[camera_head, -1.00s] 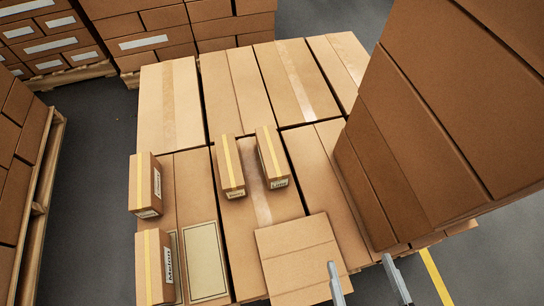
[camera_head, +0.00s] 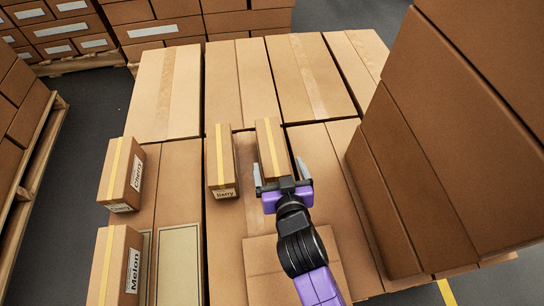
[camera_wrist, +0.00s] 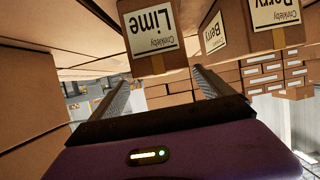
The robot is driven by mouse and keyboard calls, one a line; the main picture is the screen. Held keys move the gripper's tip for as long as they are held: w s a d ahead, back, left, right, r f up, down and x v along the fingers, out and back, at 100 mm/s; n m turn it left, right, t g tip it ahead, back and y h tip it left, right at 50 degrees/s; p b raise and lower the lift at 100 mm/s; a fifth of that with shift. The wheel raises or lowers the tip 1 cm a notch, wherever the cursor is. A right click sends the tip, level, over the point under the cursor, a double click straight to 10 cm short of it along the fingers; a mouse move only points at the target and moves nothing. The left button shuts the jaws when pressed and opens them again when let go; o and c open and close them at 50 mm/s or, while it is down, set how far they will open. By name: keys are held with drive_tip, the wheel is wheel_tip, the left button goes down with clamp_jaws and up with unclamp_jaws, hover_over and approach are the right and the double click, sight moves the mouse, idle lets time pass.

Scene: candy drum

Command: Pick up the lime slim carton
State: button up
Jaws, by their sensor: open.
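The lime slim carton (camera_head: 270,142) is a brown box with a yellow tape stripe, standing on the larger boxes in the head view. In the wrist view the lime carton (camera_wrist: 155,60) shows its white "Lime" label upside down, straight ahead between the fingers. My gripper (camera_head: 281,172) is open at the carton's near end, with one finger toward each side. In the wrist view my gripper (camera_wrist: 160,78) has nothing between its fingers' near parts; whether the tips overlap the carton's sides is unclear.
The berry carton (camera_head: 221,160) stands close to the left. The cherry carton (camera_head: 122,170) and melon carton (camera_head: 115,265) stand farther left. A tall box stack (camera_head: 440,140) rises at the right. The box tops behind the lime carton (camera_head: 255,85) are clear.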

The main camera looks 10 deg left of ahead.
sight(273, 151)
drive_tip(key=shift+x, duration=1)
drive_tip(key=x, duration=0.2)
drive_tip(key=b+x, duration=0.2)
drive_tip(key=x, duration=0.1)
drive_tip(key=shift+w+a+r, duration=0.25)
drive_tip(key=shift+w+a, duration=0.1)
drive_tip(key=c, duration=1.8)
drive_tip(key=shift+r, duration=0.15)
drive_tip(key=shift+c, duration=0.8)
